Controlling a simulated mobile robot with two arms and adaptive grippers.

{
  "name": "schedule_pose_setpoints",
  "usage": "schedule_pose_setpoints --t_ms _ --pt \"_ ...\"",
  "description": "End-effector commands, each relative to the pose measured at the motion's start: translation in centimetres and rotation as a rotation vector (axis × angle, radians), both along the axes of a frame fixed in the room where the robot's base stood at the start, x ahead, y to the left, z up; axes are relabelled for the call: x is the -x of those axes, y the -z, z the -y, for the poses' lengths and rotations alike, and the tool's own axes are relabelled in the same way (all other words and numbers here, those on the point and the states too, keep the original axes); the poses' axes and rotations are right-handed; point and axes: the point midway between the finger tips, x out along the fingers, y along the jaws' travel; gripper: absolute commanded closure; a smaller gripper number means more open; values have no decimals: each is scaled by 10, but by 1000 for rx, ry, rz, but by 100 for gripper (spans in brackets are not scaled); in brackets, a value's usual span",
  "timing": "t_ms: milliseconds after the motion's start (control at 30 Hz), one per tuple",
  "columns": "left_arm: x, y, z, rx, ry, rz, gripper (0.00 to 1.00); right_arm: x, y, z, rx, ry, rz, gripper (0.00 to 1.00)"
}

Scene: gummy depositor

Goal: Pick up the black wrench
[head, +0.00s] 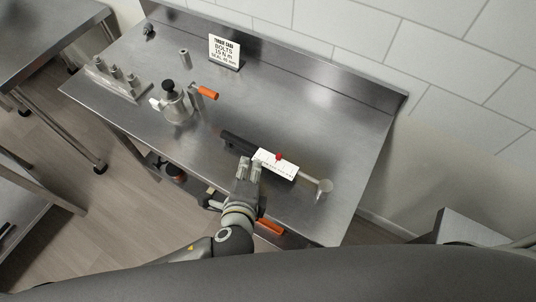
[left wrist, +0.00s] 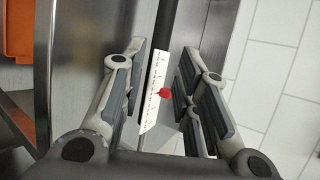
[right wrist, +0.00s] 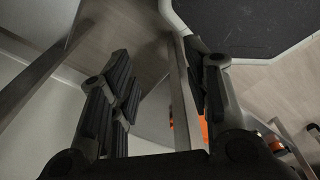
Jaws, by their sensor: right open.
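The wrench has a black handle (head: 238,143), a white scale plate (head: 275,163) with a red pointer (head: 279,156), and a silver head (head: 325,185). It lies on the steel table. My left gripper (head: 249,167) is at the wrench's near side, by the handle end of the scale. In the left wrist view my left gripper (left wrist: 163,56) is open, with the white scale (left wrist: 154,93) and the black handle (left wrist: 164,30) showing between its fingers. Whether a finger touches the wrench I cannot tell. My right gripper (right wrist: 157,56) is open and empty, away from the table top.
On the steel table (head: 320,120) stand a metal device with an orange handle (head: 208,92), a rack of bolts (head: 118,79), a small metal cylinder (head: 184,58) and a sign card (head: 225,50). The right back is clear. A backsplash runs along the wall.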

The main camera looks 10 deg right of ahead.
Motion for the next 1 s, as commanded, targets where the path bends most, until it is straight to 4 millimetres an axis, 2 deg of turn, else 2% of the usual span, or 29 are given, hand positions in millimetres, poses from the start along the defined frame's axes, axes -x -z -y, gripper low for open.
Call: schedule_pose_setpoints --t_ms 300,567,767,1000 --pt "-37 20 7 -7 6 6 71 -1 -9 1 1 0 1 56" --pt "-51 28 8 -6 5 4 71 -1 -13 -5 -6 1 1 56" --pt "-73 37 10 -6 4 4 71 0 -27 -11 -13 1 0 56" --pt "-90 50 14 -3 5 3 71 0 -29 -11 -12 0 0 56"
